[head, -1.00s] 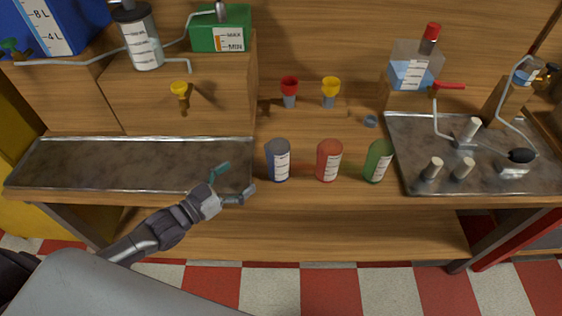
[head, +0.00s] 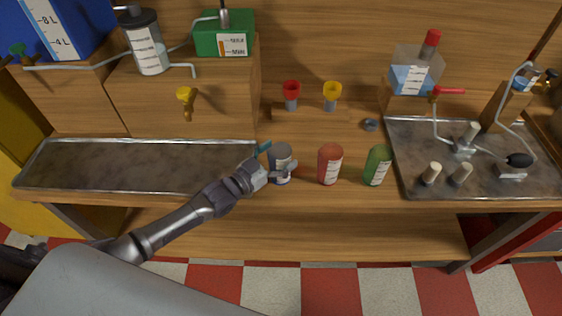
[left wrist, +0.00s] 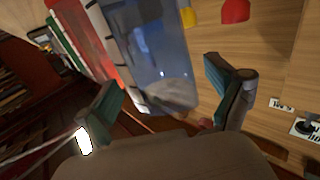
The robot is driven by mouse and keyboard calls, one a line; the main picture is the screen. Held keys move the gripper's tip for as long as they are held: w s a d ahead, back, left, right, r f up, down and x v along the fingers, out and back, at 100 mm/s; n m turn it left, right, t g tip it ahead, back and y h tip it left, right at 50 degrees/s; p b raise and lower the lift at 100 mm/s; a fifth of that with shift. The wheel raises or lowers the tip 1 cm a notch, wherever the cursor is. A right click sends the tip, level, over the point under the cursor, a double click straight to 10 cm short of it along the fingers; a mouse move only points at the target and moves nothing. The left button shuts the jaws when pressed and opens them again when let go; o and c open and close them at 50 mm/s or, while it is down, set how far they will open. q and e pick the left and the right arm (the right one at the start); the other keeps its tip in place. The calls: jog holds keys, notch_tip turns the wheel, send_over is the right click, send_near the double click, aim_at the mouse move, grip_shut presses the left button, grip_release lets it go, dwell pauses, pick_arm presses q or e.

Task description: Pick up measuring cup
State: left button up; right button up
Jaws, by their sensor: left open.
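A blue-grey measuring cup (head: 281,163) with a white marked label stands near the front of the wooden bench. A red cup (head: 330,165) and a green cup (head: 377,165) of the same shape stand to its right. My left gripper (head: 277,158) is open at the blue cup, with a finger on either side of it in the head view. In the left wrist view the clear bluish cup (left wrist: 160,55) lies between the open fingers (left wrist: 170,98). I cannot tell whether the fingers touch it. My right gripper is not in view.
An empty metal tray (head: 130,167) lies to the left. A second metal tray (head: 410,150) with pegs lies to the right. A red funnel (head: 291,90) and a yellow funnel (head: 331,91) are behind the cups. Bare bench lies between.

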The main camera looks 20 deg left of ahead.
pick_arm(q)
jog(key=shift+w+d, duration=0.15)
jog(key=shift+w, duration=0.15)
jog(key=c, duration=1.3)
